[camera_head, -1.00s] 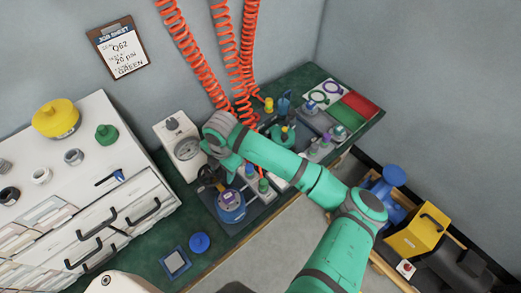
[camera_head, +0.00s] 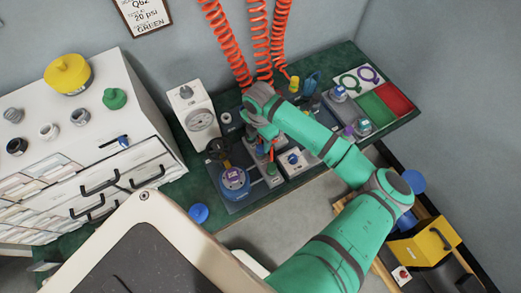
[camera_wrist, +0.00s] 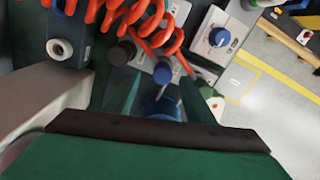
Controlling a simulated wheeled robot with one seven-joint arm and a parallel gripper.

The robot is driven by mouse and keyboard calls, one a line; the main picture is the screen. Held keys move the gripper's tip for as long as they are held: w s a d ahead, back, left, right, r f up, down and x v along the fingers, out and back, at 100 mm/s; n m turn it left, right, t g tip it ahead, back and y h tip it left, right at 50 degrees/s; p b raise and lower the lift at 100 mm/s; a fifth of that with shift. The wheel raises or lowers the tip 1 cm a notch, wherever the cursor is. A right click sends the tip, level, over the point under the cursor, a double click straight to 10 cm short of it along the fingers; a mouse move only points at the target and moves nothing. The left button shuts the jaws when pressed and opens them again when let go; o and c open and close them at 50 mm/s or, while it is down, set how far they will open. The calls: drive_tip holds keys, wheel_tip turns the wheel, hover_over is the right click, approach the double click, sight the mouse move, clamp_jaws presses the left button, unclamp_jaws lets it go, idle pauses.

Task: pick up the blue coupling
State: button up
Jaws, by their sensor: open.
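In the wrist view a small blue-capped piece (camera_wrist: 162,73), which looks like the blue coupling, stands on a grey base between the tips of my gripper (camera_wrist: 158,86). The green fingers are apart, with nothing clasped between them. A larger blue round shape (camera_wrist: 160,108) shows lower between the fingers; I cannot tell what it is. In the head view a small blue piece (camera_head: 260,151) shows just below my wrist, partly hidden by my arm. My fingers are hard to make out there.
Orange coiled hoses (camera_head: 228,45) hang close to my wrist and cross the wrist view. A white box with a blue knob (camera_head: 296,159), a blue round device (camera_head: 234,182) and a gauge box (camera_head: 192,112) stand nearby. A white drawer cabinet (camera_head: 110,125) is at left.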

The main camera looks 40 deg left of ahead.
sight(260, 147)
drive_tip(key=shift+s+d+f, duration=0.1)
drive_tip(key=shift+d+f, duration=0.05)
drive_tip(key=shift+f, duration=1.15)
drive_tip(key=shift+d+f, duration=0.15)
drive_tip(key=shift+f, duration=1.1)
drive_tip(key=c, duration=1.2)
